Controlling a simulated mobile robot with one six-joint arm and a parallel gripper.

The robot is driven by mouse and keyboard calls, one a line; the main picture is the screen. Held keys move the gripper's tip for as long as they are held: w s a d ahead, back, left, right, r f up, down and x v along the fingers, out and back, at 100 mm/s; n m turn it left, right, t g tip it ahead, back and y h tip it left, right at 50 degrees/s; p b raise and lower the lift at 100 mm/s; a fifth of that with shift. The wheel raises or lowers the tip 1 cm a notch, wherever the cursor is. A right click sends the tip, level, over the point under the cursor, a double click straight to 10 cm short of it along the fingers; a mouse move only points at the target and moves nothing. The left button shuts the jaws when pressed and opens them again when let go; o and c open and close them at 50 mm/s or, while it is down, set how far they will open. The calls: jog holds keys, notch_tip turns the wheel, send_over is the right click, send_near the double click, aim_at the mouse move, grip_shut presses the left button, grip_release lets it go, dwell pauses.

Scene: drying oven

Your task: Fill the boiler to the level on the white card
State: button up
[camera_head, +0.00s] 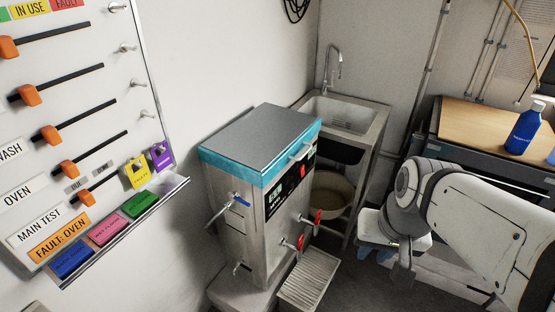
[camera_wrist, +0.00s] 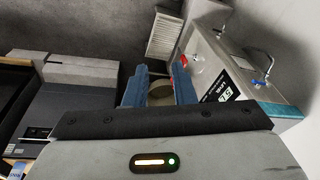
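The boiler (camera_head: 237,215) is a tall steel box with a blue band under a grey lid, standing in the middle of the head view. Its front has a dark panel and two red-handled taps (camera_head: 301,241). A blue-handled valve (camera_head: 240,200) is on its left side. The boiler shows sideways at upper right in the wrist view (camera_wrist: 212,55). My gripper (camera_wrist: 158,80) is open, its blue fingers apart, with no object clearly held between them. It is right of the boiler. The water level inside is hidden, and I cannot identify the white card for certain.
A steel sink (camera_head: 342,113) with a tap stands behind the boiler, with a round basin (camera_head: 331,193) beneath it. A slatted drip tray (camera_head: 308,278) lies before the boiler. A bench (camera_head: 480,120) with a blue bottle (camera_head: 524,130) is at right. A tag board (camera_head: 75,130) hangs at left.

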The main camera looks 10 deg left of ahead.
jog(key=w+a+f+m+g+y+b, duration=0.1)
jog(key=w+a+f+m+y, duration=0.15)
jog(key=a, duration=0.25)
jog(key=w+a+f+m+g+y, duration=0.1)
jog(key=w+a+f+m+y, duration=0.15)
jog(key=a, duration=0.25)
jog(key=m+t+y+b, duration=0.3)
jog(key=m+t+y, duration=0.35)
jog(key=m, duration=1.05)
send_near(238, 200)
jog(key=w, duration=0.1)
jog(key=shift+g+y, duration=0.45)
jog(key=x, duration=0.5)
jog(key=p+x, duration=0.1)
jog(key=x, duration=0.1)
jog(key=shift+w+a+f, duration=0.1)
jog(key=shift+w+f, duration=0.1)
jog(key=shift+f, duration=0.15)
grip_shut()
